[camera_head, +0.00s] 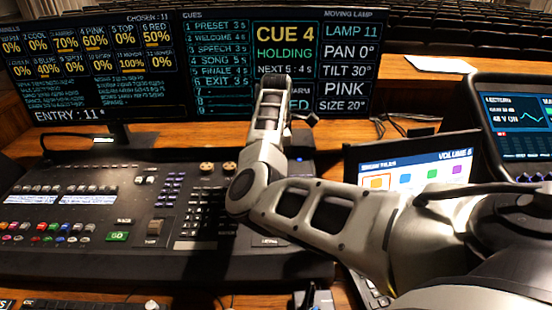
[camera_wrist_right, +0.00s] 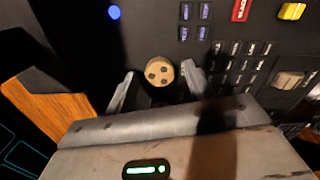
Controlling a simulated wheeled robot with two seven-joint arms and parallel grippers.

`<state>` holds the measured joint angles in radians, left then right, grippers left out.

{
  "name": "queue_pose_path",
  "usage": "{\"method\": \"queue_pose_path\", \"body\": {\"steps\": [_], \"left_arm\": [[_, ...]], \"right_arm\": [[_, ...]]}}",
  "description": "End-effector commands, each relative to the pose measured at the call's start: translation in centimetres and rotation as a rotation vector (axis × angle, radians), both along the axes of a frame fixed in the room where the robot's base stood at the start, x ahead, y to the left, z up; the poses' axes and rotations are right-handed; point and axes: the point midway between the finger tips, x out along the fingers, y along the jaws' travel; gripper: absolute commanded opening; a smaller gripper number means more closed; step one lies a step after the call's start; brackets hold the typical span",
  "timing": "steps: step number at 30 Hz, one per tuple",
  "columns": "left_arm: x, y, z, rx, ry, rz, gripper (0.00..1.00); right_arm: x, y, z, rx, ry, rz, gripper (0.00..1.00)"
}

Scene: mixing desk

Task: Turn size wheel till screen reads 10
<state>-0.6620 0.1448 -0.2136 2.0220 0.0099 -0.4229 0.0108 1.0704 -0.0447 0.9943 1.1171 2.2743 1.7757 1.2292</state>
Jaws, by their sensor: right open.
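The right-hand panel of the big screen reads LAMP 11, PAN 0°, TILT 30°, PINK and SIZE 20° (camera_head: 343,105) in the head view. In the right wrist view, a round tan wheel (camera_wrist_right: 159,72) with three dark dimples stands on the black desk. My right gripper (camera_wrist_right: 158,86) is open, with one finger on each side of this wheel and visible gaps between. I see no label on the wheel. In the head view my right arm hides it and the gripper. My left gripper is not in view.
Two similar tan wheels (camera_head: 218,168) sit left of my arm on the mixing desk (camera_head: 75,245). Several small keys (camera_wrist_right: 245,65) and a blue light (camera_wrist_right: 114,12) are near the gripped-around wheel. A tablet-like screen (camera_head: 410,178) stands at the right.

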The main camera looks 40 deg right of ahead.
Motion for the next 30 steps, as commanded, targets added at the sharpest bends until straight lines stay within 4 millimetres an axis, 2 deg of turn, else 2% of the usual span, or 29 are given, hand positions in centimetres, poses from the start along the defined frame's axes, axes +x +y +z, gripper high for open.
{"method": "queue_pose_path", "body": {"steps": [6, 7, 9, 12, 22, 30], "left_arm": [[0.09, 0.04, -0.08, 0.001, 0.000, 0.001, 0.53], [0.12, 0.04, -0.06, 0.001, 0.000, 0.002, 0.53], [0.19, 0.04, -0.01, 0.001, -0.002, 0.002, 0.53], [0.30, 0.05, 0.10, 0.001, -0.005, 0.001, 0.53], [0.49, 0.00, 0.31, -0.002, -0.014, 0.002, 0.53], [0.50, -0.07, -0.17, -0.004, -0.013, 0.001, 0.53]], "right_arm": [[-0.01, -0.02, -0.07, -0.001, 0.000, 0.000, 0.53], [-0.01, -0.02, -0.06, -0.001, 0.000, 0.000, 0.50], [-0.01, -0.02, -0.05, -0.001, 0.000, 0.000, 0.31], [-0.01, -0.03, -0.04, -0.001, 0.000, 0.000, 0.08], [0.00, -0.01, -0.07, 0.000, 0.001, 0.037, 0.08], [0.00, 0.00, -0.14, 0.000, 0.000, 0.195, 0.08]]}}
